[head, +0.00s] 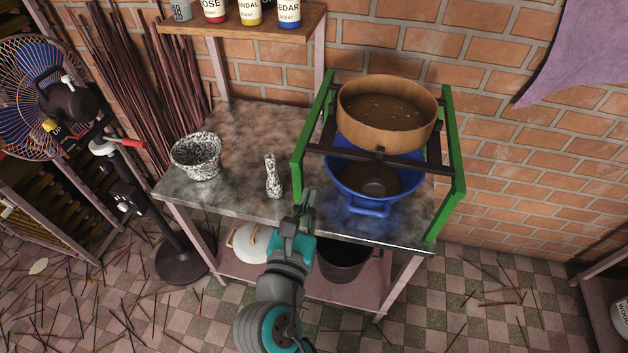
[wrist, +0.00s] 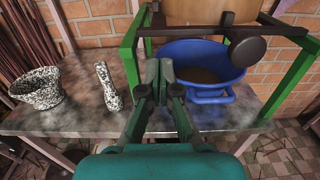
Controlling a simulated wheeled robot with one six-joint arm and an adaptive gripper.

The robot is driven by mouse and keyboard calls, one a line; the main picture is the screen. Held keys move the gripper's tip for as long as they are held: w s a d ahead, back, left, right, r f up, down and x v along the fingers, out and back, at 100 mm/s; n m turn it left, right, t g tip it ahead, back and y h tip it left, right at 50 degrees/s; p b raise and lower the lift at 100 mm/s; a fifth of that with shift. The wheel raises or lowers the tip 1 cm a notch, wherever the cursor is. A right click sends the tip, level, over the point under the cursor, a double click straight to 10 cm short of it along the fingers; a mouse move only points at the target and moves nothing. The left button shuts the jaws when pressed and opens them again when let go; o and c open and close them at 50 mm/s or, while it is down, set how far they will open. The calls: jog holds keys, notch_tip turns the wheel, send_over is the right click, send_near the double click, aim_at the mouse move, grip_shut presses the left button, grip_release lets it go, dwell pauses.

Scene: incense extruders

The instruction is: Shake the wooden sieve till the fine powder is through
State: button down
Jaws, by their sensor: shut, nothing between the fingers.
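The wooden sieve (head: 388,125) is a round tan drum with brown powder and a few pale bits on its mesh. It rests on dark rails in a green frame (head: 452,170) on the table. In the wrist view the sieve (wrist: 210,12) shows only its lower wall, with a dark round knob (wrist: 247,52) below it. A blue basin (head: 370,205) stands under the sieve with brown powder in it; it also shows in the wrist view (wrist: 212,97). My gripper (head: 308,198) is shut and empty at the table's front edge, left of the basin and apart from the sieve.
A speckled stone mortar (head: 198,168) and pestle (head: 272,180) stand left on the grey table (head: 228,205). A shelf (head: 245,22) with scent jars is above. A standing fan (head: 50,95) and bundled sticks (head: 130,100) are at the left. Loose sticks litter the floor.

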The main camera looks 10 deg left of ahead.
aim_at(330, 153)
jog(key=s, duration=0.1)
jog(key=s+d, duration=0.1)
jog(key=s, duration=0.1)
jog(key=shift+s+d, duration=0.1)
jog(key=shift+s, duration=0.05)
jog(key=w, duration=1.4)
jog(key=shift+d, duration=0.25)
jog(key=w, duration=0.5)
jog(key=shift+d, duration=0.1)
jog(key=shift+r, duration=0.1)
